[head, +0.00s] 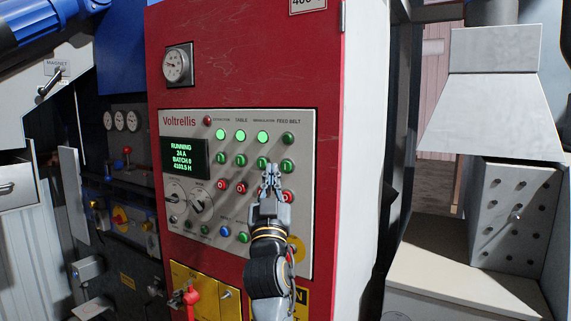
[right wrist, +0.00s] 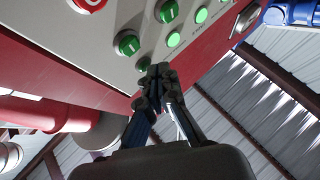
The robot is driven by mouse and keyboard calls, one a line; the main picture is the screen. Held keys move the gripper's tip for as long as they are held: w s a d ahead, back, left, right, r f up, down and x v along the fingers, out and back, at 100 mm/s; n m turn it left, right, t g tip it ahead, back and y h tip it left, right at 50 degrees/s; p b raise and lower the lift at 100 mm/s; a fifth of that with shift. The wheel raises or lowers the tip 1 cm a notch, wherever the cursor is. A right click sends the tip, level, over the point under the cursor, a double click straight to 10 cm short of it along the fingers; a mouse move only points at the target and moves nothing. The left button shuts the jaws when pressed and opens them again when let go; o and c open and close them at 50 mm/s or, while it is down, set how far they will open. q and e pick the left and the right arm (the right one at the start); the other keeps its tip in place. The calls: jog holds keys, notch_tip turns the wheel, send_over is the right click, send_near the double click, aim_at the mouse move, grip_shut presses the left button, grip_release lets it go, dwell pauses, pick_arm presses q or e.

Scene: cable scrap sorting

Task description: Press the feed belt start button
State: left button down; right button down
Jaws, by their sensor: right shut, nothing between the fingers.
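The feed belt start button is the green button (head: 287,166) at the right end of the green row on the grey control panel (head: 302,225), under the FEED BELT label. It also shows in the right wrist view (right wrist: 127,43). The lamp above it (head: 287,138) is dark green and unlit. My right gripper (head: 271,170) is shut and empty, in front of the panel just left of this button in the head view. In the right wrist view its fingertips (right wrist: 158,76) appear near the unlit lamp. I cannot tell any contact. My left gripper is out of view.
Three lit green lamps (head: 240,136) sit left of the unlit one. Red buttons (head: 240,187) lie below the green row. The display (head: 186,159) reads RUNNING. A red-handled valve (head: 192,297) stands out below the panel. A grey hood (head: 492,95) is at right.

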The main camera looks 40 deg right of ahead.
jog(key=shift+w+d, duration=0.25)
jog(key=shift+d, duration=0.4)
jog(key=shift+w+d, duration=0.25)
jog(key=shift+d, duration=0.35)
dwell(0.6)
jog(key=shift+w+d, duration=0.15)
jog(key=shift+d, duration=0.2)
jog(key=shift+w+d, duration=0.15)
jog(key=shift+d, duration=0.3)
dwell(0.6)
jog(key=shift+a, duration=0.15)
jog(key=shift+s+a+b, duration=0.3)
jog(key=shift+a+b, duration=0.05)
jog(key=shift+a, duration=0.3)
jog(key=shift+s+a+b, duration=0.2)
jog(key=shift+s+a, duration=0.1)
jog(key=shift+a, duration=0.5)
jog(key=shift+s+a+b, duration=0.15)
jog(key=shift+s+a, duration=0.2)
jog(key=shift+a, duration=0.4)
jog(key=shift+s+a+b, duration=0.2)
jog(key=shift+s+a, duration=0.1)
jog(key=shift+a, duration=0.5)
